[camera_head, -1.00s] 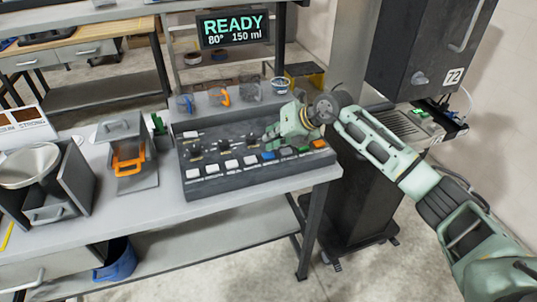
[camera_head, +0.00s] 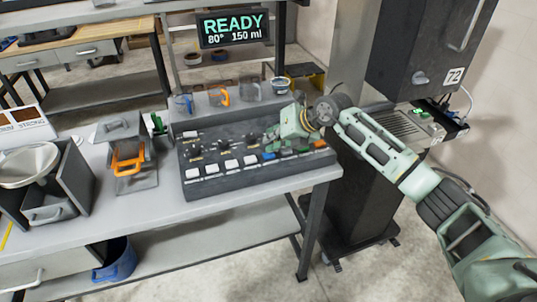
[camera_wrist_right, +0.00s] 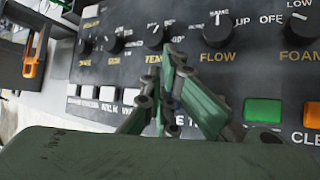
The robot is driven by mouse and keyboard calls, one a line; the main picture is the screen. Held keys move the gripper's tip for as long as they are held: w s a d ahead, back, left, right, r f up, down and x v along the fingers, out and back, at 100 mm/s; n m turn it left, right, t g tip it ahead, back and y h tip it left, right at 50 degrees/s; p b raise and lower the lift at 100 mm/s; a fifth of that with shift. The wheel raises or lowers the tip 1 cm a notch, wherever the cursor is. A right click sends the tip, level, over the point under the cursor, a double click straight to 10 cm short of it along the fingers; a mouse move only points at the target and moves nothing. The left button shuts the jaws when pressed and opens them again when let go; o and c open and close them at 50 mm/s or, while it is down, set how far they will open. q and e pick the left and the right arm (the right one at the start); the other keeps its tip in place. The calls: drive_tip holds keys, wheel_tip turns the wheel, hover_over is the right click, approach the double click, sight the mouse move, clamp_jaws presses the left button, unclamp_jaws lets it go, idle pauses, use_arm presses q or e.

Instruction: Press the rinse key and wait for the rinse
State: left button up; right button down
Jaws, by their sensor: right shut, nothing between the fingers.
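The control panel (camera_head: 240,172) lies on the grey table, with a row of white, blue and orange keys along its front. My right gripper (camera_head: 272,138) is shut and empty over the right half of the panel. It also shows in the wrist view (camera_wrist_right: 172,58), fingers pointing at the panel. The blue key (camera_head: 268,156) is beside the fingers in the head view. The green key (camera_wrist_right: 264,111) and orange key (camera_wrist_right: 305,109) show in the wrist view. My fingers cover some labels, so I cannot tell which key is rinse or whether I touch one. The display (camera_head: 233,28) reads READY, 80°, 150 ml.
Several jugs, including an orange-handled one (camera_head: 218,97), and a small bowl (camera_head: 280,85) stand behind the panel. A grey container with an orange handle (camera_head: 128,160) is left of it. A dark machine marked 72 (camera_head: 425,55) is at the right.

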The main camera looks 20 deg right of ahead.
drive_tip(key=shift+f+b, duration=0.3)
drive_tip(key=shift+f, duration=0.25)
idle(0.5)
drive_tip(key=shift+r+p, duration=0.65)
drive_tip(key=shift+r, duration=0.3)
wheel_tip(320, 180, up, 5)
drive_tip(key=p, duration=0.3)
idle(0.4)
